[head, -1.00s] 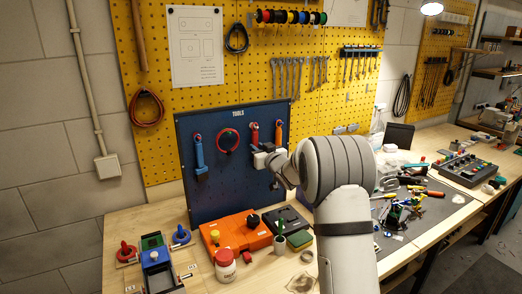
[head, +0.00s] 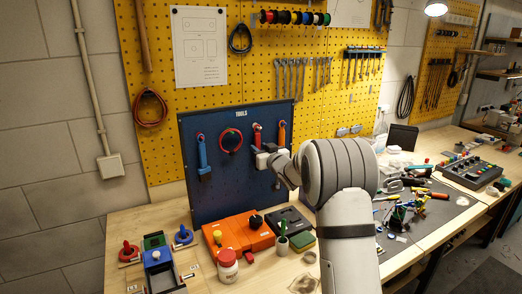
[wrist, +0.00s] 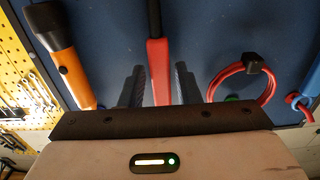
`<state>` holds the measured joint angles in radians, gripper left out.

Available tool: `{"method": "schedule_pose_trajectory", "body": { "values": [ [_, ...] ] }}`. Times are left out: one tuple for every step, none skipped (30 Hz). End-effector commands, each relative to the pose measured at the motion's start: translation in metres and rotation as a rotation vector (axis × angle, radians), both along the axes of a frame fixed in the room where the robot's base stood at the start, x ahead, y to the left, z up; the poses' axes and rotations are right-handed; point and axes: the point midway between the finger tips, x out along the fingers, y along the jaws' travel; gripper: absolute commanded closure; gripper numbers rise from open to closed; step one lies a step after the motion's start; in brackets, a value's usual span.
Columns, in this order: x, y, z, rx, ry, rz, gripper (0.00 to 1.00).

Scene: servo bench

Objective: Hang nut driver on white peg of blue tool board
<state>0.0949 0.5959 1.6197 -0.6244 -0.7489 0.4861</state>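The blue tool board (head: 225,190) stands upright at the back of the bench. A red-handled tool, which looks like the nut driver (head: 257,134), is upright against it, right of centre. My gripper (head: 264,160) is at the board, just below this tool's visible top. In the wrist view the red tool (wrist: 159,72) runs between the two dark fingers of my gripper (wrist: 159,85). Narrow gaps show beside the handle, so the fingers look open around it. My gripper hides the tool's lower part in the head view. I cannot make out the white peg.
An orange flashlight (head: 281,134) hangs close to the right, a red cable loop (head: 230,141) to the left, and a blue-handled tool (head: 203,155) farther left.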

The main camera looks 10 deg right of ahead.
Motion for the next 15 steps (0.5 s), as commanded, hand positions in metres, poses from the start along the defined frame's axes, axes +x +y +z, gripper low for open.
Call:
{"method": "schedule_pose_trajectory", "body": {
  "values": [
    [0.0,-0.0002,0.0001,0.0,0.0,0.0,0.66],
    [0.0,-0.0002,0.0001,0.0,0.0,0.0,0.64],
    [0.0,-0.0003,0.0001,0.0,0.0,0.0,0.6],
    [0.0,-0.0003,0.0,0.0,0.0,0.0,0.58],
    [0.0,-0.0003,0.0,0.0,0.0,0.0,0.55],
    [0.0,-0.0004,0.0,0.0,0.0,0.0,0.55],
    [-0.0001,-0.0004,0.0,0.0,0.0,-0.001,0.55],
    [-0.0001,-0.0004,0.0,0.0,0.0,-0.001,0.55],
    [0.0,-0.0005,0.0,0.0,0.0,-0.001,0.55],
    [0.0,-0.0005,-0.0003,0.0,0.001,-0.001,0.55],
    [-0.0001,-0.0007,-0.0003,0.0,0.001,-0.001,0.55],
    [-0.0007,-0.001,-0.0005,0.0,0.001,-0.001,0.55],
    [-0.0018,-0.0014,-0.0006,0.0,0.0,-0.001,0.55],
    [-0.0034,-0.0021,-0.0006,0.0,0.0,-0.001,0.55],
    [-0.0066,-0.0032,-0.0003,-0.001,-0.001,-0.001,0.55]
  ]
}}
